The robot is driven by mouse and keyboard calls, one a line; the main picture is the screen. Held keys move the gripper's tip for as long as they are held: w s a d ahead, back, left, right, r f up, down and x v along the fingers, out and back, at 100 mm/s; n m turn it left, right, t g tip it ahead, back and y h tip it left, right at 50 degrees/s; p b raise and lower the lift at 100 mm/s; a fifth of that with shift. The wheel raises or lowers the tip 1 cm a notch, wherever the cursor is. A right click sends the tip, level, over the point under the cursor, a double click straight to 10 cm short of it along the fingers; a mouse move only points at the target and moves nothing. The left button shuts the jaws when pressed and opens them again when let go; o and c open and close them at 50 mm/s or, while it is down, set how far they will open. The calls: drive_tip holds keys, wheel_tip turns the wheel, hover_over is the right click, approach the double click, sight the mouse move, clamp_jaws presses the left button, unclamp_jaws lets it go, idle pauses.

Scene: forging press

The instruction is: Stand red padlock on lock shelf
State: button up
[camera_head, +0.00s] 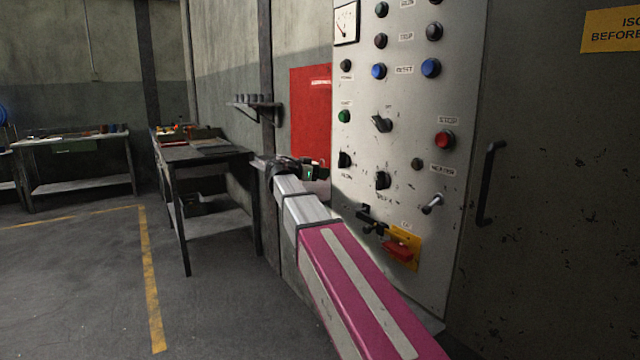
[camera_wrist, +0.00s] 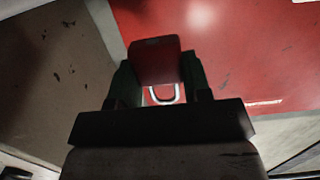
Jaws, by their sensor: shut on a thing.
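My gripper (camera_wrist: 158,78) is shut on the red padlock (camera_wrist: 155,60), with one dark green finger on each side of its body. In the wrist view, the silver shackle is toward my palm and the red body points away. In the head view, my gripper (camera_head: 312,171) is held out in front of the lower part of a red wall board (camera_head: 309,105); the padlock is too small to make out there. A small dark wall shelf (camera_head: 254,105), left of the board, holds several small things. I cannot tell whether it is the lock shelf.
A grey control panel (camera_head: 410,130) with knobs and buttons stands close on the right. A red handle (camera_head: 397,252) on a yellow plate sticks out low on it. A dark workbench (camera_head: 200,155) stands left of my gripper. The floor at left is open.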

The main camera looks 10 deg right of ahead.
drive_tip(key=shift+f, duration=2)
drive_tip(key=o, duration=1)
drive_tip(key=shift+c, duration=0.2)
drive_tip(key=v, duration=1.2)
drive_tip(key=shift+s, duration=0.1)
